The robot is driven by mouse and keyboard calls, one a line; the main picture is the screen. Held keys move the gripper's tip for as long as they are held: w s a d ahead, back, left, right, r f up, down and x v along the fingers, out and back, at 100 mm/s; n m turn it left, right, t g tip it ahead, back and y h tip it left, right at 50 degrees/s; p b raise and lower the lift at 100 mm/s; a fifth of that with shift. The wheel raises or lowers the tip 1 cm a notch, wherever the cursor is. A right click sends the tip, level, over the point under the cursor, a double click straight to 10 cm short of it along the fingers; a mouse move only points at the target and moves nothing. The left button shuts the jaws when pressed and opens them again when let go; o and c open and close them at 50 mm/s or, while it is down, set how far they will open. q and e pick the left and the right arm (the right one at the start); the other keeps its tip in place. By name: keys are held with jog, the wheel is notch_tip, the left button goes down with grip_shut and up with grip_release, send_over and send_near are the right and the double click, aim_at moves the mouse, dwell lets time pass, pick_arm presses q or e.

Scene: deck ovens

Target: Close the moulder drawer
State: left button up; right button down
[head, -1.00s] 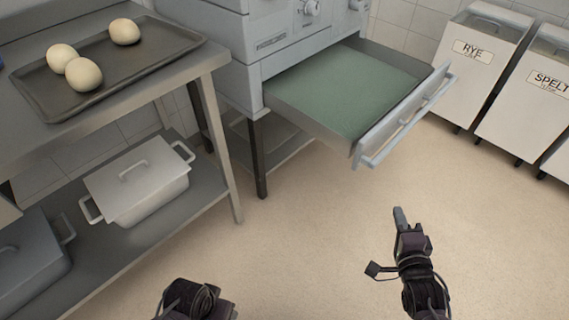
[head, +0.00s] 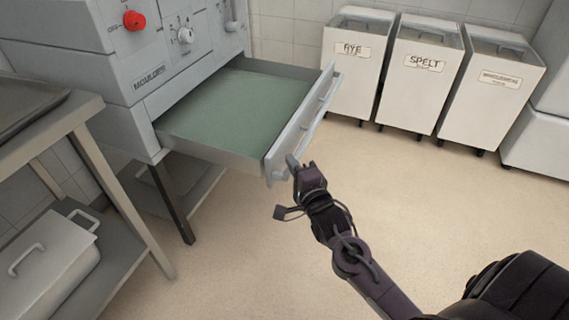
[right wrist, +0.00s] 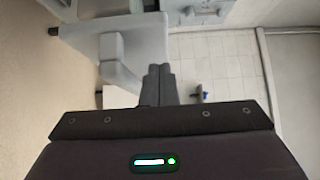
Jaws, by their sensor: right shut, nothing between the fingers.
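The moulder (head: 150,85) is a grey machine at the upper left of the head view. Its drawer (head: 235,110) is pulled well out and has a green inner floor. The drawer front (head: 303,125) carries a long bar handle (head: 318,108). My right gripper (head: 293,162) is shut and empty, at the near end of the drawer front. In the right wrist view the shut fingers (right wrist: 158,85) show beside a pale panel with a post, likely the drawer front and handle. Whether they touch it I cannot tell. My left gripper is out of view.
A steel table (head: 75,110) with a dark tray (head: 30,105) stands at the left, a lidded white container (head: 50,262) on its lower shelf. Bins marked rye (head: 355,75) and spelt (head: 418,85), plus another bin (head: 488,100), line the back wall. The floor (head: 430,200) between is clear.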

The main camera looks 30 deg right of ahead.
jog(key=shift+w+a, duration=0.6)
jog(key=shift+w, duration=0.1)
jog(key=shift+w+a, duration=0.1)
jog(key=shift+w, duration=0.05)
